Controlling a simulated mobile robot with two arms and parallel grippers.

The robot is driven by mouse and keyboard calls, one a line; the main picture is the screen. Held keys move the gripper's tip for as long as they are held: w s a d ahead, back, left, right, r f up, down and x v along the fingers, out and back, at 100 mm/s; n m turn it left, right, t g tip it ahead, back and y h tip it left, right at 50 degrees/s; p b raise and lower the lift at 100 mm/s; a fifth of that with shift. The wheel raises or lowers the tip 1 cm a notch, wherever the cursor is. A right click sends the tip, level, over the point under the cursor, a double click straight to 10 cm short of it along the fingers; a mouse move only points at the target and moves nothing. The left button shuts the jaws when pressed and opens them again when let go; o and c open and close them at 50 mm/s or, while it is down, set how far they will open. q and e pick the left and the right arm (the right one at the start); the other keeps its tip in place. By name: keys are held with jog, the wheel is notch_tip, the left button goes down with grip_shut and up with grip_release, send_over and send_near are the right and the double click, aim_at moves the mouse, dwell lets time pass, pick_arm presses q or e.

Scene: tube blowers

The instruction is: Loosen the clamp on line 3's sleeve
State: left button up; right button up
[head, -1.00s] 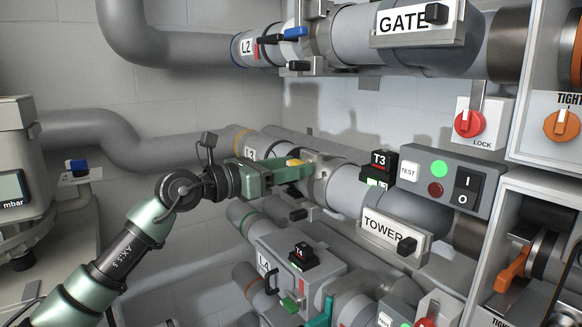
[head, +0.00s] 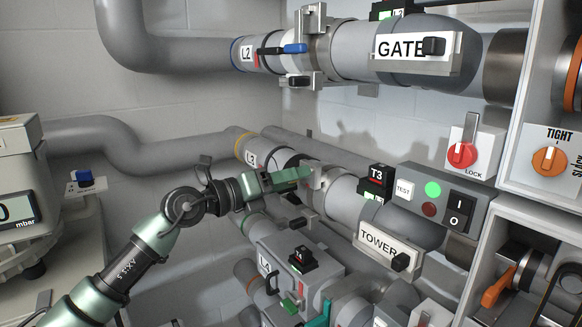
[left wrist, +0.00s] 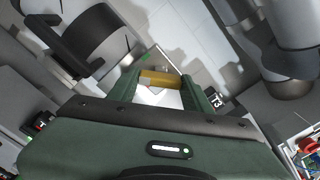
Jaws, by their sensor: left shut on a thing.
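Line 3 is the grey pipe with the L3 label (head: 251,159) and a yellow band (head: 239,146). A grey bracketed collar (head: 322,177) sits on it, to the right of the label. My left gripper (head: 303,174) reaches this collar from the left, its green fingers at the collar's near side. In the left wrist view the gripper (left wrist: 165,88) is shut on a short yellow handle (left wrist: 160,79) between its two fingers. In the head view the fingers hide that handle. The clamp's band cannot be made out clearly. My right gripper is not in view.
Line 4's box (head: 300,251) is close below. A grey switch box (head: 446,200) and the TOWER plate (head: 379,243) stand to the right. A mbar gauge (head: 18,211) is at left.

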pick_arm(q)
jog(key=shift+n+p, duration=3.85)
jog(key=shift+n, duration=1.15)
jog(key=o, duration=1.4)
jog(key=shift+c, duration=0.2)
jog(key=shift+a, duration=0.15)
jog(key=b+v, duration=0.3)
jog(key=v, duration=0.4)
jog(key=shift+s+a, duration=0.2)
